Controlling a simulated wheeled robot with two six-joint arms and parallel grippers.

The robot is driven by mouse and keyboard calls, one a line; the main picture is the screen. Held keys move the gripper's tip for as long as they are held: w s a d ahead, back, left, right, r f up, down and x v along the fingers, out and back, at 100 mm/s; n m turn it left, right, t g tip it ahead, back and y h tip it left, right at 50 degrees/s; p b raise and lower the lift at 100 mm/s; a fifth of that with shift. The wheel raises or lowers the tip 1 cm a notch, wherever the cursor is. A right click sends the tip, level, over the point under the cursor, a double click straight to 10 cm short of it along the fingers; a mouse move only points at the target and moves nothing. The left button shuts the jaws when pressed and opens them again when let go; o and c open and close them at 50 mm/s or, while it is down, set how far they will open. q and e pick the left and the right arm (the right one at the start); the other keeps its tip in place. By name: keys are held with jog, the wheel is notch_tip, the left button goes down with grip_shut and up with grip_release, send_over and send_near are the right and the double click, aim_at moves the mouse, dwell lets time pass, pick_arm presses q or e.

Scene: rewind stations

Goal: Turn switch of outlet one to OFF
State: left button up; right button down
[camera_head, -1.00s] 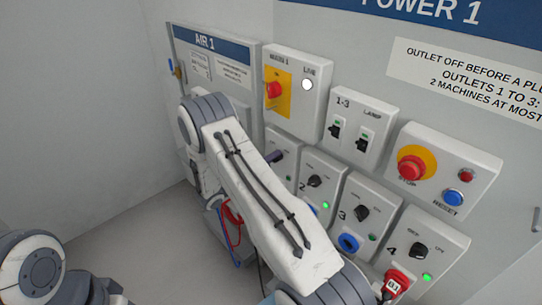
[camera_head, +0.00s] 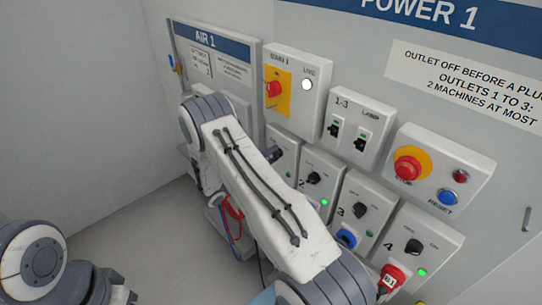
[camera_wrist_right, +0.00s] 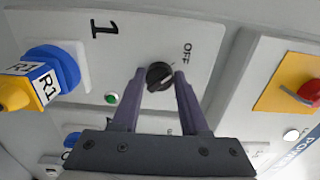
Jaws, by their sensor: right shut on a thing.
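The outlet one panel (camera_wrist_right: 205,42) shows in the right wrist view, marked 1 and OFF, seen turned on its side. Its black round switch (camera_wrist_right: 159,76) is between the two fingertips of my right gripper (camera_wrist_right: 158,80), which is shut on it. Which way the switch points is hard to tell. A small green lamp (camera_wrist_right: 111,98) is beside it; I cannot tell if it is lit. In the head view the right gripper (camera_head: 273,154) shows only as a dark tip, and my arm hides most of outlet one. My left gripper is not in view.
A yellow plug tagged R1 (camera_wrist_right: 20,92) sits in outlet one's blue socket (camera_wrist_right: 67,62). Outlets two, three and four stand to the right, with switches (camera_head: 314,178), (camera_head: 359,210) and (camera_head: 413,246). Above are the red main switch (camera_head: 274,89) and red stop button (camera_head: 408,168).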

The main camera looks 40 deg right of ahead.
dwell(0.3)
jog(key=shift+c, duration=2.1)
grip_release()
jog(key=a+b, duration=0.4)
jog(key=a, duration=0.6)
jog(key=shift+s+a, duration=0.3)
jog(key=shift+s, duration=0.1)
